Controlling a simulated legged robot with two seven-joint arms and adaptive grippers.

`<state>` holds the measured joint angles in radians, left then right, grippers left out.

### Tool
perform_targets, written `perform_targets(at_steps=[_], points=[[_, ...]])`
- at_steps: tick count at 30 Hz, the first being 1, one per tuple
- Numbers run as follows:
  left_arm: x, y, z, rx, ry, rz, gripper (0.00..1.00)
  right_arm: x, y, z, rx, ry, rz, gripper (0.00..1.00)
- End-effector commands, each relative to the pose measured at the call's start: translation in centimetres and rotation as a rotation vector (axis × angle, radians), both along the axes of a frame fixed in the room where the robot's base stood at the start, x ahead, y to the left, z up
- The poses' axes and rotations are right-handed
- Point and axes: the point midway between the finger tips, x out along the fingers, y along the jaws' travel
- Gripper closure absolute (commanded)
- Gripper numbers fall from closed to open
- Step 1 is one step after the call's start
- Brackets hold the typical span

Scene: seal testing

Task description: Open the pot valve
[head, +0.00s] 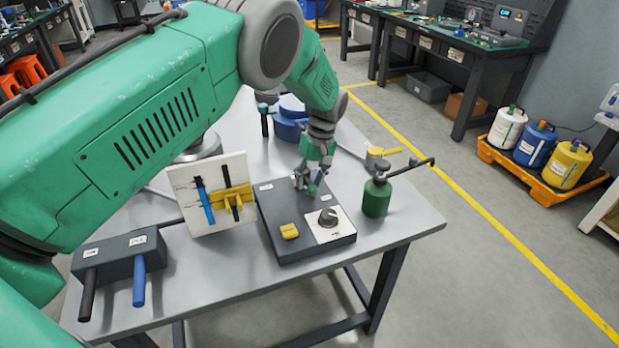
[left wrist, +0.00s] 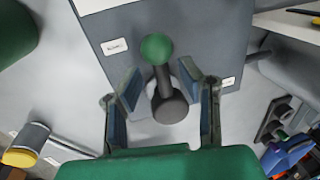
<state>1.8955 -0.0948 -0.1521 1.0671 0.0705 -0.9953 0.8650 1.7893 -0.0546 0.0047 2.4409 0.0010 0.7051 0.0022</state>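In the head view my left gripper (head: 308,184) points down over the back right part of a dark grey control box (head: 280,232) on the table. The left wrist view shows a lever with a green ball knob (left wrist: 157,47) and a dark stem, against the box. My left gripper (left wrist: 161,88) is open there, with one finger on each side of the stem and visible gaps. In the head view only a bit of the green knob (head: 312,190) shows below the fingers. I cannot tell which part is the pot valve. My right gripper is not in view.
A green bottle (head: 376,197) stands close on the right. A white panel (head: 187,209) with blue and yellow parts stands left. A blue round container (head: 288,128) is behind. The table's (head: 405,226) right front corner is clear.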

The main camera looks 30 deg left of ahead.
Motion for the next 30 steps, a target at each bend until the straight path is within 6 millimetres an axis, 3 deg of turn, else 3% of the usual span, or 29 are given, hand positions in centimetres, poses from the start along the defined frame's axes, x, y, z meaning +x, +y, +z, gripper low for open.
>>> perform_targets(at_steps=[10,24,30], points=[[0.3,0.1,1.3,0.004,-0.009,-0.003,0.67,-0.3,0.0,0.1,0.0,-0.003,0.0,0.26],[2.0,-1.1,10.0,0.002,-0.007,-0.002,0.67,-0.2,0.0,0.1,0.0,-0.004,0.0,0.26],[2.2,-1.4,11.6,0.002,-0.003,-0.002,0.67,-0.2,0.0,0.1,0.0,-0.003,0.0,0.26]])
